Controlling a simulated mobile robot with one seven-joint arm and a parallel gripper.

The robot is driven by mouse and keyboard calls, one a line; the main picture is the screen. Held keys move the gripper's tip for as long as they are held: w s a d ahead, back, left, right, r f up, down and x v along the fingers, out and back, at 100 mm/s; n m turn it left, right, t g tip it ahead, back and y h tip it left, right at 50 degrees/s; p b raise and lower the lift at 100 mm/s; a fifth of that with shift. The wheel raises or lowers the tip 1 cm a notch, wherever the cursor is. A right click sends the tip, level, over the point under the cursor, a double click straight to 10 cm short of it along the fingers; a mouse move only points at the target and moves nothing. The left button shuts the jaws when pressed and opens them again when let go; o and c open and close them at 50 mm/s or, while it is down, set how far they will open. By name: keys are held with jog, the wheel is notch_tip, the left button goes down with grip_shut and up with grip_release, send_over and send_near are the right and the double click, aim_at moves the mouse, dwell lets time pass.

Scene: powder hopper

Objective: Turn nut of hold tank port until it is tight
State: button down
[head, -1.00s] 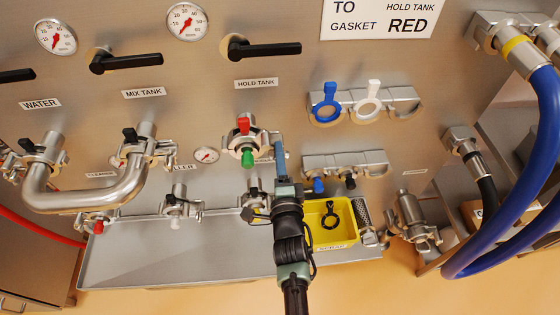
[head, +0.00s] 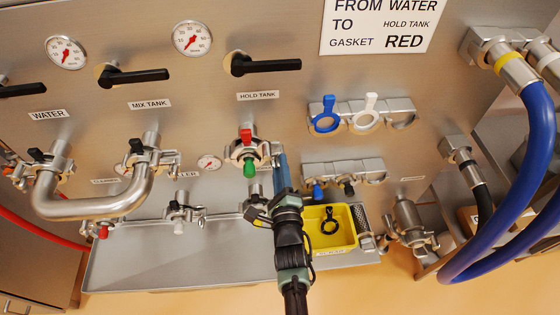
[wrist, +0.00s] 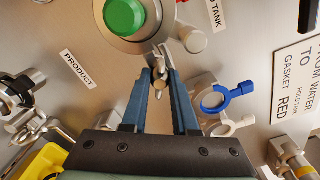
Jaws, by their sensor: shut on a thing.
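The hold tank port (head: 247,150) is on the steel panel under the HOLD TANK label. It has a clamp around it, a red tab on top and a green round end in front. The green end (wrist: 124,17) also shows at the top of the wrist view. My gripper (head: 279,156) is at the right side of this port. In the wrist view my gripper (wrist: 160,76) has its blue fingers on either side of the small metal nut (wrist: 159,86) of the clamp, shut on it. The fingers partly hide the nut in the head view.
A rack with a blue gasket (head: 325,115) and a white gasket (head: 366,112) is right of the port. A yellow bin (head: 343,240) holds a black ring. A blue hose (head: 541,130) hangs at the right. A steel U-pipe (head: 95,212) joins the ports at left.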

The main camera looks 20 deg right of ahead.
jog(key=shift+w+r+m, duration=0.1)
jog(key=shift+r+m, duration=0.05)
jog(key=shift+m, duration=0.75)
jog(key=m+p, duration=0.1)
jog(key=m, duration=0.2)
jog(key=shift+r+m, duration=0.1)
jog(key=shift+m, duration=0.3)
jog(key=m, duration=0.4)
jog(key=shift+p, duration=0.3)
